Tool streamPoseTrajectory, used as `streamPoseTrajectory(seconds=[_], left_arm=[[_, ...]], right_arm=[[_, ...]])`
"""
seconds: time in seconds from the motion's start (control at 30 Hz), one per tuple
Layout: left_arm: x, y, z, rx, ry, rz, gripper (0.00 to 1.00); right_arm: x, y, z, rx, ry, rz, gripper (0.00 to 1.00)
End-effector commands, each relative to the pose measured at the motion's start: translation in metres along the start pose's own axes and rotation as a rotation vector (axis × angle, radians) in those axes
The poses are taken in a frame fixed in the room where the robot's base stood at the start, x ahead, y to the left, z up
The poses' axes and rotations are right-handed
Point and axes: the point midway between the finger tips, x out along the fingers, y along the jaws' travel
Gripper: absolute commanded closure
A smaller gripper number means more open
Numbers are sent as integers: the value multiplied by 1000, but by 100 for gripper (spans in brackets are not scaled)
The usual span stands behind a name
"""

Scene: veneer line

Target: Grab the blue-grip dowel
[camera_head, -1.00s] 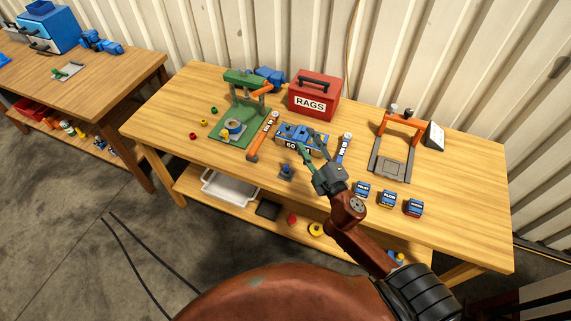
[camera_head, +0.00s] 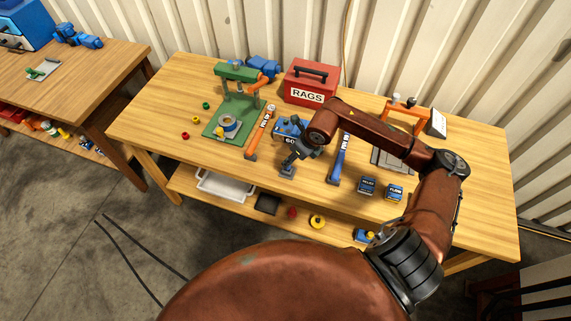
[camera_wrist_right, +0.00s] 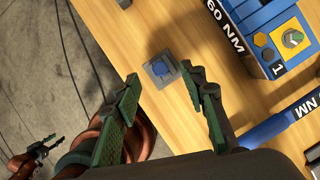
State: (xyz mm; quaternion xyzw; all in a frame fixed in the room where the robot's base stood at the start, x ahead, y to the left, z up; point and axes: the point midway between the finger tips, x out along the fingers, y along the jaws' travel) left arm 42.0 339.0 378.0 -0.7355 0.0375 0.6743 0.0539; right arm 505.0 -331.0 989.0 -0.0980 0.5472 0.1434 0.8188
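The likely blue-grip dowel (camera_head: 287,170) is a small blue piece on a grey square base near the table's front edge; my right gripper partly covers it in the head view. In the right wrist view its blue top (camera_wrist_right: 161,69) shows ahead of my right gripper (camera_wrist_right: 164,84), between the two green-padded fingers. The fingers are spread apart and hold nothing. In the head view my right gripper (camera_head: 292,160) is just above the piece; contact cannot be told. My left gripper (camera_wrist_right: 38,150) shows small at the lower left of the wrist view, away from the table.
A blue 60 NM box (camera_wrist_right: 262,30) stands close behind the piece. An orange-handled wrench (camera_head: 259,133) and a blue-handled wrench (camera_head: 338,160) lie either side. A green press (camera_head: 235,100), red rags box (camera_head: 310,82) and small blue boxes (camera_head: 367,186) stand farther off.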

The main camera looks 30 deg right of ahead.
Motion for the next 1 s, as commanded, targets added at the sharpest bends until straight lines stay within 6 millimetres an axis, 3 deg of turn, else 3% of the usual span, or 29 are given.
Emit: streamPoseTrajectory(seconds=[0.53, 0.83, 1.0], left_arm=[[-11, 0, 3, -1, -4, 0, 60], [-11, 0, -1, -1, 1, 0, 60], [-11, -1, -2, -1, 2, -1, 60]], right_arm=[[67, 2, -5, 2, 1, 5, 61], [72, 2, -4, -1, 0, 4, 61], [72, 2, -4, -1, 0, 4, 73]])
